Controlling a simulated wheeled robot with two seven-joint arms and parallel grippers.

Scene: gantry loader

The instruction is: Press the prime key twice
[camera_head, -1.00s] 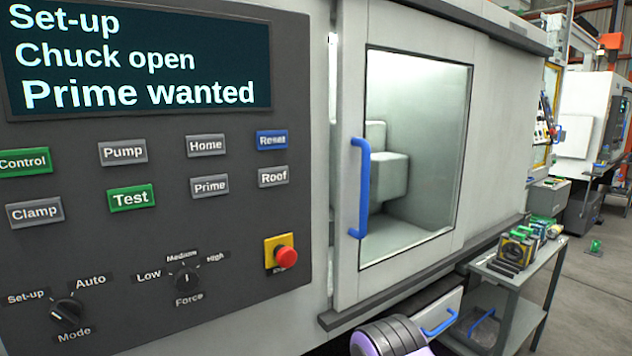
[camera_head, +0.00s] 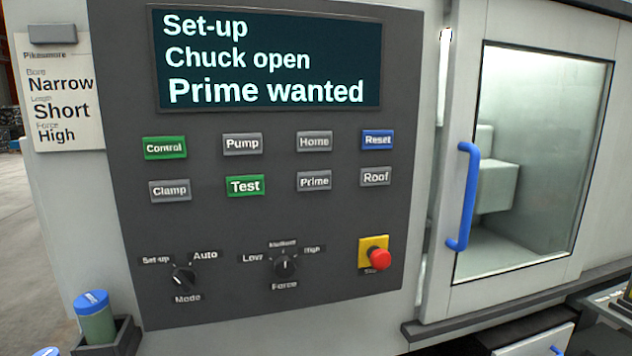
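The grey Prime key (camera_head: 314,181) is in the lower key row of the dark control panel (camera_head: 260,225), between the green Test key (camera_head: 245,186) and the grey Roof key (camera_head: 376,176). The Home key (camera_head: 314,142) is directly above it. The screen (camera_head: 268,60) reads "Set-up", "Chuck open", "Prime wanted". Neither of my grippers shows in the head view.
The red stop button (camera_head: 379,259) sticks out at the panel's lower right. A blue door handle (camera_head: 464,197) stands out right of the panel. A blue-capped bottle (camera_head: 95,317) stands in a dark holder at lower left. The space before the keys looks clear.

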